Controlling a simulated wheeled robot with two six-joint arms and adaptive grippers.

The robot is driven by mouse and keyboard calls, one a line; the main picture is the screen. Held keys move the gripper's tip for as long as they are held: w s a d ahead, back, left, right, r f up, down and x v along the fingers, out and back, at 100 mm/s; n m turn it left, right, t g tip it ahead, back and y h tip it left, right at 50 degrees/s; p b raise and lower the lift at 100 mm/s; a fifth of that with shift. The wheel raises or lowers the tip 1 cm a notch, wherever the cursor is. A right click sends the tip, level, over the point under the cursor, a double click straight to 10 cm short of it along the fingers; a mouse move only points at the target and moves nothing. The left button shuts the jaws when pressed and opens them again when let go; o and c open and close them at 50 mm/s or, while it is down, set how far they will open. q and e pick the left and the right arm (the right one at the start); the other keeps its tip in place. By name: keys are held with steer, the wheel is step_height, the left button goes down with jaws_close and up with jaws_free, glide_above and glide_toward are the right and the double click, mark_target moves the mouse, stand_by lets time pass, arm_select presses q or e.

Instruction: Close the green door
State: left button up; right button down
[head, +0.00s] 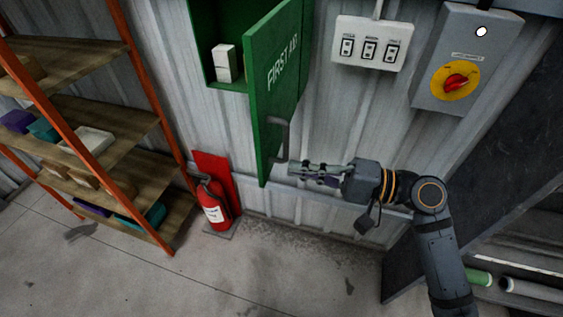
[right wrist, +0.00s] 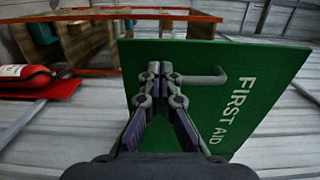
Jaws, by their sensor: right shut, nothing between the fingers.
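The green door (head: 272,85) marked FIRST AID belongs to a green wall cabinet (head: 211,40) and stands ajar, swung out from it. It has a grey handle (head: 281,137) low on its front face. My right gripper (head: 292,167) is shut and empty, just right of the door's lower part and below the handle. In the right wrist view the door (right wrist: 250,75) fills the space ahead of the shut fingers, with the handle (right wrist: 205,78) to their right. Whether the fingertips touch the door I cannot tell. My left gripper is not in view.
A white box (head: 223,63) stands inside the cabinet. A switch panel (head: 371,45) and a grey box with a red rotary switch (head: 455,82) are on the wall at right. An orange-framed shelf (head: 95,130) is at left.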

mark_target(266, 162)
steer(key=p+x, duration=0.1)
steer(key=x, duration=0.1)
steer(key=shift+a+r, duration=0.2)
steer(key=shift+a, duration=0.15)
steer(key=shift+w+a+f+p, duration=0.1)
steer(key=shift+w+a+p, duration=0.1)
steer(key=shift+a, duration=0.15)
steer(key=shift+w+a+f+p, duration=0.1)
steer(key=shift+a+p, duration=0.1)
steer(key=shift+a, duration=0.2)
